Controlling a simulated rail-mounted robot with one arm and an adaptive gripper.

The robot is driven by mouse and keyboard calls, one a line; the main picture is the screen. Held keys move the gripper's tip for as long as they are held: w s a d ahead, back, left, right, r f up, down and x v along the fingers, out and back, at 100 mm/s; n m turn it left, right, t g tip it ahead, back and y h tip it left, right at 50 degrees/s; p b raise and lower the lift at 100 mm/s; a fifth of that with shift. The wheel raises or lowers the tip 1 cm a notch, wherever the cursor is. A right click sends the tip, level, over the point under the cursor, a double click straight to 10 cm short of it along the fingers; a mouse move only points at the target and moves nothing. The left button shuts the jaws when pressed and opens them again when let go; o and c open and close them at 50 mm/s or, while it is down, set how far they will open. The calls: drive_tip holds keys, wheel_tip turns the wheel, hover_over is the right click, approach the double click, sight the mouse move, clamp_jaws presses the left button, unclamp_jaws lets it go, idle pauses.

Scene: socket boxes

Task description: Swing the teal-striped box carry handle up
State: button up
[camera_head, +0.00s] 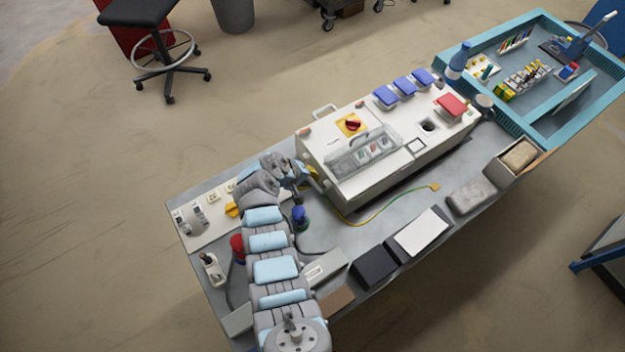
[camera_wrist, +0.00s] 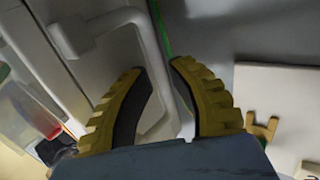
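The white socket box (camera_head: 375,182) stands on the bench in the head view, with a clear cover and a red switch on top. I cannot make out a teal stripe on it. A pale U-shaped carry handle (camera_wrist: 140,30) juts from its side wall (camera_wrist: 40,50) in the wrist view. My gripper (camera_head: 303,178) is at the box's left end; it also shows in the wrist view (camera_wrist: 159,67). Its yellow-backed fingers are apart, with the handle's outer bar running between them. Contact is not clear. The finger and palm hide part of the handle.
A yellow-green cable (camera_head: 385,212) lies in front of the box. A blue knob-like part (camera_head: 300,218) stands near my arm. A white socket panel (camera_head: 205,205) is at the bench's left end. Dark boxes (camera_head: 375,266) line the front edge. A second handle (camera_head: 325,112) sits at the back.

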clamp_jaws()
drive_tip(key=shift+s+a+r, duration=0.1)
drive_tip(key=shift+a, duration=0.05)
drive_tip(key=shift+s+a+r+p, duration=0.3)
drive_tip(key=shift+a+p, duration=0.1)
drive_tip(key=shift+a, duration=0.15)
idle(0.3)
drive_tip(key=shift+s+a+r+p, duration=0.35)
drive_tip(key=shift+s+a+p, duration=0.05)
drive_tip(key=shift+a, duration=0.25)
drive_tip(key=shift+s+a+r+p, duration=0.35)
drive_tip(key=shift+a, duration=0.3)
drive_tip(key=shift+a+r, duration=0.1)
drive_tip(key=shift+r, duration=0.05)
drive_tip(key=shift+s+a+r+p, duration=0.5)
drive_tip(key=shift+a+r+p, duration=0.1)
drive_tip(key=shift+a+r, duration=0.15)
drive_tip(key=shift+s+a+r+p, duration=0.45)
drive_tip(key=shift+a+r+p, duration=0.2)
drive_tip(key=shift+a, duration=0.2)
